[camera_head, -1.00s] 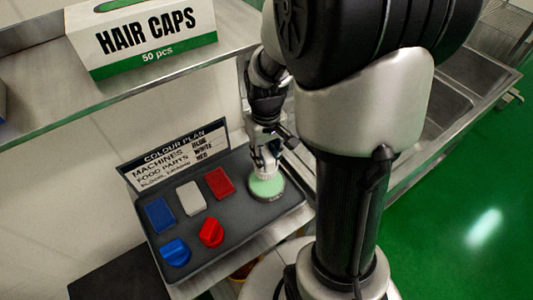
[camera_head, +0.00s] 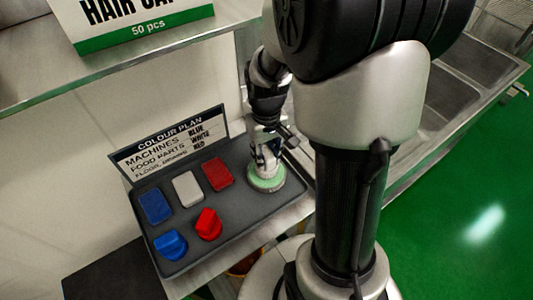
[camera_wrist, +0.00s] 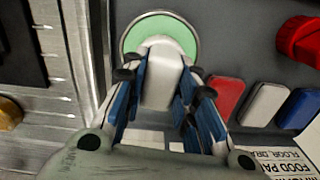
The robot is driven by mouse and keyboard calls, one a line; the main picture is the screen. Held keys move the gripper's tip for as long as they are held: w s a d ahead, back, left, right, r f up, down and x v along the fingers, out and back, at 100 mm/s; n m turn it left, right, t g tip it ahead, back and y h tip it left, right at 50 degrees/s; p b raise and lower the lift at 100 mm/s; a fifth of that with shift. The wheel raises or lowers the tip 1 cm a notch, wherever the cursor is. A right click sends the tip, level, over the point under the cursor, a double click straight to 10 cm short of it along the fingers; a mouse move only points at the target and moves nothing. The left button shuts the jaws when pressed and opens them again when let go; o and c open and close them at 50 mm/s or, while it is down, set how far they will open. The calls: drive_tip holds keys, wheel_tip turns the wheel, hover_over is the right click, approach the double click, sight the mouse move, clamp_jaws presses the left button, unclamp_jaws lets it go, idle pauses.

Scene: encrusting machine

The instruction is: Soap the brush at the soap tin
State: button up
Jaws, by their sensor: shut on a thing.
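The soap tin (camera_head: 267,186) is a round metal-rimmed tin of pale green soap at the right end of the dark tray. It also shows at the top of the wrist view (camera_wrist: 181,38). My gripper (camera_head: 266,148) is above the tin, pointing down. In the wrist view my gripper (camera_wrist: 160,82) is shut on a white brush (camera_wrist: 160,75), with blue-padded fingers on both sides. In the head view the white lower end of the brush (camera_head: 264,169) is over the soap and seems to touch it. The exact contact is too small to tell.
The tray (camera_head: 235,222) also holds blue (camera_head: 155,206), white (camera_head: 187,188) and red (camera_head: 217,173) blocks, plus a blue (camera_head: 171,245) and a red (camera_head: 208,225) knob-like piece. A colour plan sign (camera_head: 172,148) stands behind. A hair caps box (camera_head: 140,18) sits on the shelf above.

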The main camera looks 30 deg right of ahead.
drive_tip(key=shift+f+b, duration=0.35)
drive_tip(key=shift+f, duration=0.25)
idle(1.4)
drive_tip(key=shift+s+r, duration=0.1)
wheel_tip(320, 180, up, 7)
drive_tip(key=p, duration=0.6)
idle(0.9)
